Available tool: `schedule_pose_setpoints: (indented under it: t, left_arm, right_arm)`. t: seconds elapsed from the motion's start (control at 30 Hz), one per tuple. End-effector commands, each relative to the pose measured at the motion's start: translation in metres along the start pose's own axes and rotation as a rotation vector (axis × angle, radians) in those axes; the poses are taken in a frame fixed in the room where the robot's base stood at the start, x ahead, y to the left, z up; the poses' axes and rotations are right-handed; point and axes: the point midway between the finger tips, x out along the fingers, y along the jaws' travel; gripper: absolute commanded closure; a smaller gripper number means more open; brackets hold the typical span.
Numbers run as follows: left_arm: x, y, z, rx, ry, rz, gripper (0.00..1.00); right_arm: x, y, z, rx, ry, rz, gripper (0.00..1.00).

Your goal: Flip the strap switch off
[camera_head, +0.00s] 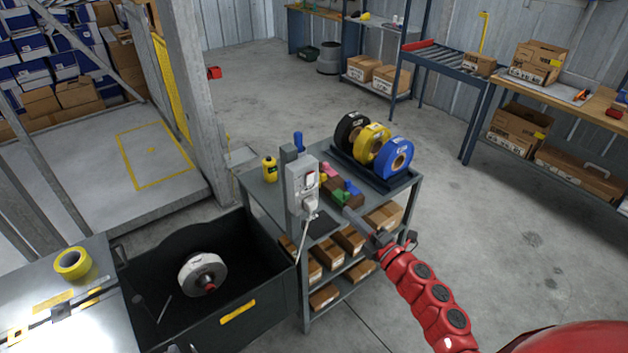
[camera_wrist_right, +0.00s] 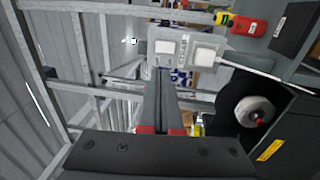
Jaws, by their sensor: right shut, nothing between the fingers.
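A grey box with a switch (camera_head: 309,180) is mounted on an upright post at the left side of the grey cart. A white plug with a cable (camera_head: 311,209) sits just below the switch. In the right wrist view the box (camera_wrist_right: 181,33) is beyond the fingertips, with a white switch (camera_wrist_right: 165,47) beside the white plug (camera_wrist_right: 207,55). The switch's on or off position is too small to tell. My right gripper (camera_head: 347,211) is shut and empty, to the right of the box and apparently apart from it. It points toward the box in the wrist view (camera_wrist_right: 164,72). My left gripper is out of view.
The cart (camera_head: 261,199) carries black, yellow and blue rolls (camera_head: 372,143), small coloured items and a yellow bottle (camera_head: 270,169). A dark bin (camera_head: 250,310) holding a white reel (camera_head: 202,274) stands left of it. Open floor lies behind the cart.

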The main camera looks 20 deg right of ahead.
Motion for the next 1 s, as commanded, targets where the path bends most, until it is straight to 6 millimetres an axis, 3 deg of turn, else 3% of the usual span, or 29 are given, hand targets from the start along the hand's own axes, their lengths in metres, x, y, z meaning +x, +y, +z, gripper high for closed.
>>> schedule_pose_setpoints:
  t: [0.27, 0.73, 1.0]
  left_arm:
    - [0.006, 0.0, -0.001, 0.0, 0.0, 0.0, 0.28]
    - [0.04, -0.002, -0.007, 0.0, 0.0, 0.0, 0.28]
    - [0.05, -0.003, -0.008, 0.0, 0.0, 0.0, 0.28]
  right_arm:
    - [0.013, 0.004, -0.001, 0.002, 0.003, 0.005, 1.0]
    - [0.106, 0.006, -0.002, 0.008, 0.003, 0.004, 1.0]
    - [0.135, 0.003, -0.001, 0.005, 0.001, 0.004, 1.0]
